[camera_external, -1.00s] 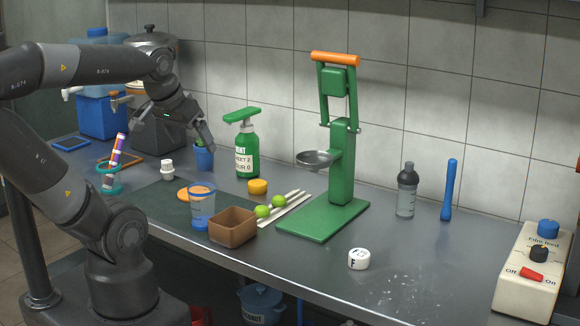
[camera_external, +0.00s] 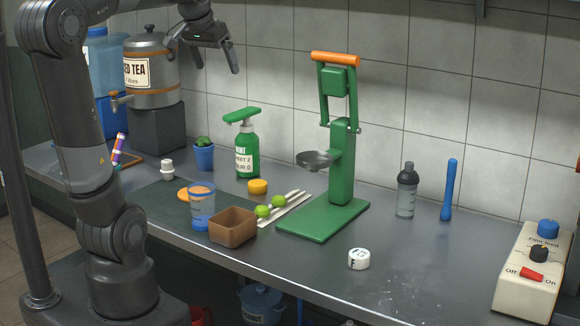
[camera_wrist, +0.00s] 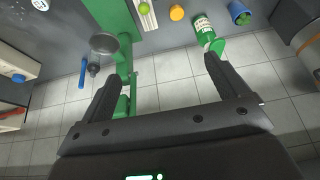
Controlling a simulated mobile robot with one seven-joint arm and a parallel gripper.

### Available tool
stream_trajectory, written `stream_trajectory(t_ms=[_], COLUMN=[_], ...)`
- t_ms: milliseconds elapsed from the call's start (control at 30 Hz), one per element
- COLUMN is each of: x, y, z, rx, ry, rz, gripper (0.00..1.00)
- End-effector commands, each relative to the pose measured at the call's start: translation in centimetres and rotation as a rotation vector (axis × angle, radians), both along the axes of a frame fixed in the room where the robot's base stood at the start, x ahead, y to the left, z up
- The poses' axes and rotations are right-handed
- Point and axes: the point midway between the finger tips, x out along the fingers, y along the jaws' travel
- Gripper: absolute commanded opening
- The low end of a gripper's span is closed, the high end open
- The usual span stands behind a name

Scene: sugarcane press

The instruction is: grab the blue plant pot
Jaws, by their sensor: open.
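The blue plant pot (camera_external: 204,157) holds a small green plant and stands upright on the counter, left of the green pump bottle. It also shows in the wrist view (camera_wrist: 236,8), at the top right edge. My gripper (camera_external: 224,70) is raised high against the tiled wall, above and a little right of the pot, well apart from it. Its two fingers (camera_wrist: 158,80) are spread with nothing between them; the wall and part of the green press show behind them.
The green pump bottle (camera_external: 247,150) stands close to the pot's right. A tea dispenser (camera_external: 152,75) on a dark block (camera_external: 158,130) stands to its left. A white jar (camera_external: 167,170), a clear blue cup (camera_external: 201,212), a brown box (camera_external: 233,228) and the green press (camera_external: 343,160) share the counter.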

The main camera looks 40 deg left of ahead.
Motion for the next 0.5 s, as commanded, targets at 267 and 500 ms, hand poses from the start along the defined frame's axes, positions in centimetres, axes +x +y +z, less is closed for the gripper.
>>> stream_trajectory(t_ms=[267, 500], x=[9.5, 16.5], y=[6.8, 14.1], z=[1.1, 0.0], rx=[-0.001, -0.005], ry=[0.026, 0.04], rz=[0.021, 0.034], gripper=[0.92, 0.92])
